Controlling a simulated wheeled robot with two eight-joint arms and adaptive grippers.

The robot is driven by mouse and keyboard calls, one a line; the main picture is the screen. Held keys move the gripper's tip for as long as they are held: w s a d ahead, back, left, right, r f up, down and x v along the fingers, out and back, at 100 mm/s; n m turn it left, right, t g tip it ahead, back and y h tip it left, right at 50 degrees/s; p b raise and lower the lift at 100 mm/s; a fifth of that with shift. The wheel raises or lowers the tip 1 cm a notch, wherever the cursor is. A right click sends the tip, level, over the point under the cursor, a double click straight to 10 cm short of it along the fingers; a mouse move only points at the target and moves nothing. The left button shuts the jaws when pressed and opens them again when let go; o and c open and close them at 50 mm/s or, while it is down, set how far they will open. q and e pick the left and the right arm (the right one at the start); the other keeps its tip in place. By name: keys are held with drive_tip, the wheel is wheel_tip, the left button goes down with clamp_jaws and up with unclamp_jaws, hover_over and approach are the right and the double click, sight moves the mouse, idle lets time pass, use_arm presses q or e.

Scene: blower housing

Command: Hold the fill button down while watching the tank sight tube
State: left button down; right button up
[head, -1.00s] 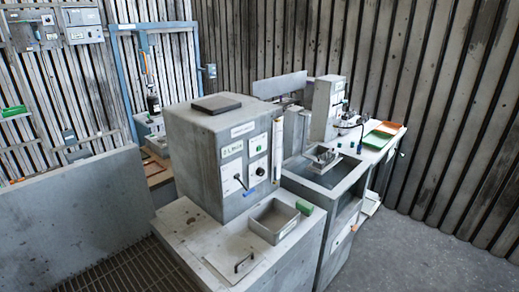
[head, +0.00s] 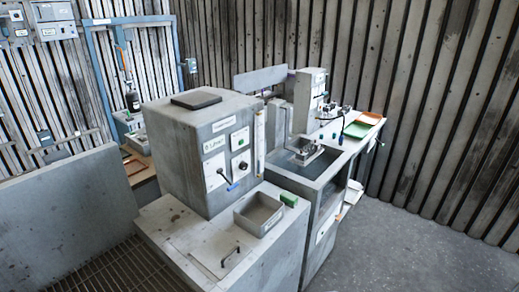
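A large grey cabinet (head: 176,150) stands on a grey bench in the middle of the head view. Its front has two white panels: one (head: 215,170) has a black lever and a blue handle below, the other (head: 240,152) has dark round controls. I cannot tell which control is the fill button. A pale upright strip (head: 259,142) at the cabinet's right front edge looks like the sight tube; any level in it is too small to read. Neither of my grippers shows.
An open grey tray (head: 244,224) and a green block (head: 289,199) sit on the bench before the cabinet. A sink-like basin (head: 302,176) is to the right, with green and orange trays (head: 368,119) beyond. A grey partition (head: 70,218) stands left. Floor is clear at right.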

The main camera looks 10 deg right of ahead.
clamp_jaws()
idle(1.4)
